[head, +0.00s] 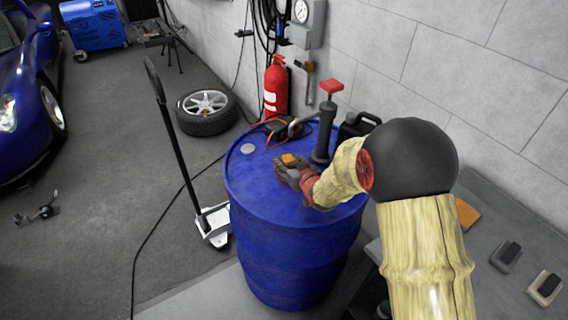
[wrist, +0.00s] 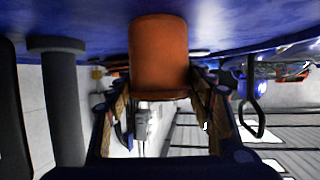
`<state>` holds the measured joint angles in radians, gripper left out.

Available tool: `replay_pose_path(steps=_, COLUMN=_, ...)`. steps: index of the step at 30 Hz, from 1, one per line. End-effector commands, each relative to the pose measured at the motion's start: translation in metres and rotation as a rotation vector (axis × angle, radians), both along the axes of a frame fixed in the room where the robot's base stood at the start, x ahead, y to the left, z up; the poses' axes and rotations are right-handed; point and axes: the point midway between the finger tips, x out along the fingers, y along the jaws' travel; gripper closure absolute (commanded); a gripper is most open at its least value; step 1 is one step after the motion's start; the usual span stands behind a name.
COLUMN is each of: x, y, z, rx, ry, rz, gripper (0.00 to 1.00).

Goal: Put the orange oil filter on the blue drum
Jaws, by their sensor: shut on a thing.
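The blue drum (head: 285,235) stands upright in the middle of the head view. My gripper (head: 290,166) is low over its top, near the middle. It is shut on the orange oil filter (head: 288,158), of which only a small orange patch shows in the head view. In the wrist view the filter (wrist: 159,58) is an orange cylinder between the two fingers of my gripper (wrist: 160,88). That view is upside down, with the blue drum top (wrist: 90,22) along its upper edge. The filter's end is at or very near the drum top; I cannot tell whether they touch.
A dark pump with a red handle (head: 327,125), a black canister (head: 352,127), a grey round cap (head: 248,149) and a red-and-black cabled item (head: 279,128) are on the drum's top. A fire extinguisher (head: 275,88) stands behind. The drum's front-left top is clear.

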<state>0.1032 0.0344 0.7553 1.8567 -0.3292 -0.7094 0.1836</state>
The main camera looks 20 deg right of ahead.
Motion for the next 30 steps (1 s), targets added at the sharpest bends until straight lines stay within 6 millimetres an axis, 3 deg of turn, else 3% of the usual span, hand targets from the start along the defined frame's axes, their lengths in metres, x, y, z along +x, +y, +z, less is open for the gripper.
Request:
replay_pose_path(steps=9, x=0.0008, y=0.0001, z=-0.0013, rx=0.000, ry=-0.004, rz=0.000, gripper=0.82)
replay_pose_path(steps=10, x=0.0003, y=0.0001, z=-0.0013, rx=0.000, ry=-0.002, rz=0.000, gripper=0.46)
replay_pose_path(steps=18, x=0.0003, y=0.0001, z=-0.0007, rx=0.000, ry=-0.002, rz=0.000, gripper=0.31)
replay_pose_path(steps=30, x=0.0003, y=0.0001, z=0.0028, rx=0.000, ry=-0.002, rz=0.000, gripper=0.29)
